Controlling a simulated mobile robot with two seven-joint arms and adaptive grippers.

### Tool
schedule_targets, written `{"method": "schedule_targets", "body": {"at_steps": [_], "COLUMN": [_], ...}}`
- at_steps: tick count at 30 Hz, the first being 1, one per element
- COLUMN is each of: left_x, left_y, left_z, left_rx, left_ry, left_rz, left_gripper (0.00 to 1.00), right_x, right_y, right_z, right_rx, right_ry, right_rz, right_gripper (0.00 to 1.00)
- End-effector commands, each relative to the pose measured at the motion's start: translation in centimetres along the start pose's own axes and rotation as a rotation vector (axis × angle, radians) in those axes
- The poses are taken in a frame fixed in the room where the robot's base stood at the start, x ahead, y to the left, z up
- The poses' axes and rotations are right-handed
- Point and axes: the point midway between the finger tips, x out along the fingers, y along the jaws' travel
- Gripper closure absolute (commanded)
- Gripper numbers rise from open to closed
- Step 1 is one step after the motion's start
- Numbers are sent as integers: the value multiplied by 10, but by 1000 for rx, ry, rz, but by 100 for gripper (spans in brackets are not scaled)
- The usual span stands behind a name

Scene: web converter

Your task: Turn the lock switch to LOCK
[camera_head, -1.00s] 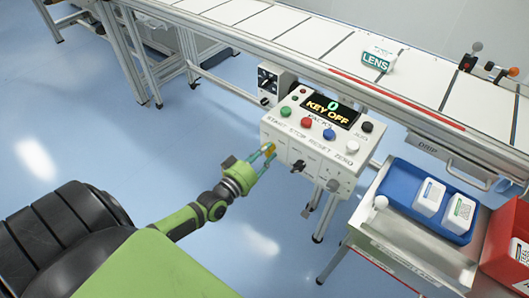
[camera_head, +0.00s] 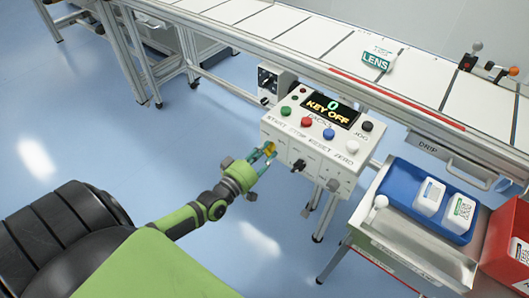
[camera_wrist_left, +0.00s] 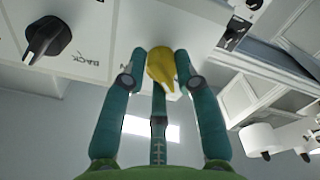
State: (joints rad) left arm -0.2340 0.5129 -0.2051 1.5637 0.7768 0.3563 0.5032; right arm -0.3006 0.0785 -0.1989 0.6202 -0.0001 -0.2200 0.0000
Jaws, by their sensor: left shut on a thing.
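The control box (camera_head: 345,178) has a display (camera_head: 331,110) reading "0" and "KEY OFF". A yellow switch knob (camera_head: 270,150) is on its front panel at the left end, below the START button. My left gripper (camera_head: 267,151) is at this knob, fingers around it. In the left wrist view the yellow knob (camera_wrist_left: 161,68) sits between the teal fingers, its pale-marked tip turned down and slightly right. My left gripper is shut on it. Any label beside the knob is hidden or too small to read. My right gripper is not in view.
A black selector knob (camera_head: 298,165) sits right of the yellow one, and shows in the left wrist view (camera_wrist_left: 48,38) near the word BACK. Coloured buttons line the box top. A conveyor (camera_head: 300,45) runs behind; a blue tray (camera_head: 405,190) and red bin (camera_head: 505,250) stand right.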

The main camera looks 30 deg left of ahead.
Motion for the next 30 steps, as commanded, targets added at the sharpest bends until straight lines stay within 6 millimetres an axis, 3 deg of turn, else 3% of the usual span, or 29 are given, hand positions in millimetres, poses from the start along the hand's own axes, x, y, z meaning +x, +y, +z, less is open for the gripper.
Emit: {"method": "schedule_targets", "body": {"at_steps": [4,5,6,19,23,30], "left_x": [-3,-3,-3,-8,-26,-77], "left_y": [-3,-3,-3,-2,-2,-2], "left_z": [6,7,7,3,4,4], "left_rx": [-4,-4,-4,-1,-1,-1], "left_ry": [-15,-15,-16,-7,-9,-13], "left_rz": [-10,-10,-10,-5,-6,-8], "left_gripper": [100,62,47,47,47,47], "right_x": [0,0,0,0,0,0], "right_y": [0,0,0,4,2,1], "right_z": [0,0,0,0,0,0], "right_rx": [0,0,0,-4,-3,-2], "right_ry": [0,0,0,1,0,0], "right_rz": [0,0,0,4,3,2], "right_gripper": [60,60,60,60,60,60]}}
